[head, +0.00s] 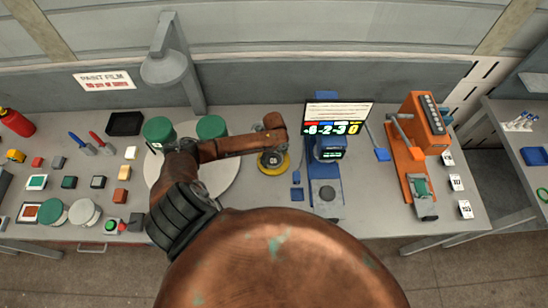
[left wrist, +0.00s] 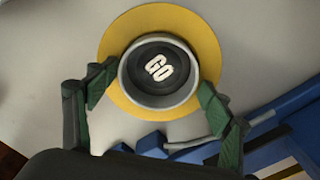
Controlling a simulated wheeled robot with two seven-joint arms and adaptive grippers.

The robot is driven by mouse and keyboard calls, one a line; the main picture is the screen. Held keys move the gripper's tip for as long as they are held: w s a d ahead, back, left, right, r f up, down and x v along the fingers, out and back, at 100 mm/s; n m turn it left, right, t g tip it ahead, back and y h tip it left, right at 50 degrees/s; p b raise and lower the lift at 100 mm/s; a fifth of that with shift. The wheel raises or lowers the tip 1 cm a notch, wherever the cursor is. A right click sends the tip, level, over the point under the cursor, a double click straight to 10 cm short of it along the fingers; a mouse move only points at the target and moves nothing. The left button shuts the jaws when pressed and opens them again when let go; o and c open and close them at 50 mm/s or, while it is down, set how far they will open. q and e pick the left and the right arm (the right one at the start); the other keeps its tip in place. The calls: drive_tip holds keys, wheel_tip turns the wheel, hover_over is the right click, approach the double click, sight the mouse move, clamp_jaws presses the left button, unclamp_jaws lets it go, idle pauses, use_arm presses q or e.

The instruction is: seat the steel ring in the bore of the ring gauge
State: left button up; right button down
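The ring gauge is a yellow disc (head: 284,168) with a dark centre marked GO, on the bench left of a blue stand. It also shows in the left wrist view (left wrist: 216,40). The grey steel ring (left wrist: 162,101) is between my left gripper's fingers, over the dark GO centre. My left gripper (left wrist: 156,80) has green-padded fingertips against opposite sides of the ring and looks shut on it. In the head view my left arm reaches over the gauge. Whether the ring is inside the bore or just above it I cannot tell. My right gripper is not in view.
A blue stand (head: 326,172) with a display (head: 337,112) is close on the right. An orange press (head: 402,155) stands farther right. Green cylinders (head: 211,127) stand on a round white plate (head: 222,183) to the left. A grey lamp (head: 165,68) stands behind.

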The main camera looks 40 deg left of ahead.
use_arm(q)
drive_tip(key=shift+o, duration=0.6)
drive_tip(key=shift+w, duration=0.15)
drive_tip(key=shift+s+r, duration=0.1)
drive_tip(key=shift+s, duration=0.15)
wheel_tip(320, 180, up, 4)
drive_tip(key=shift+w+r, duration=0.15)
drive_tip(key=shift+r, duration=0.05)
wheel_tip(320, 180, up, 8)
drive_tip(key=b, duration=0.1)
drive_tip(key=shift+f, duration=0.2)
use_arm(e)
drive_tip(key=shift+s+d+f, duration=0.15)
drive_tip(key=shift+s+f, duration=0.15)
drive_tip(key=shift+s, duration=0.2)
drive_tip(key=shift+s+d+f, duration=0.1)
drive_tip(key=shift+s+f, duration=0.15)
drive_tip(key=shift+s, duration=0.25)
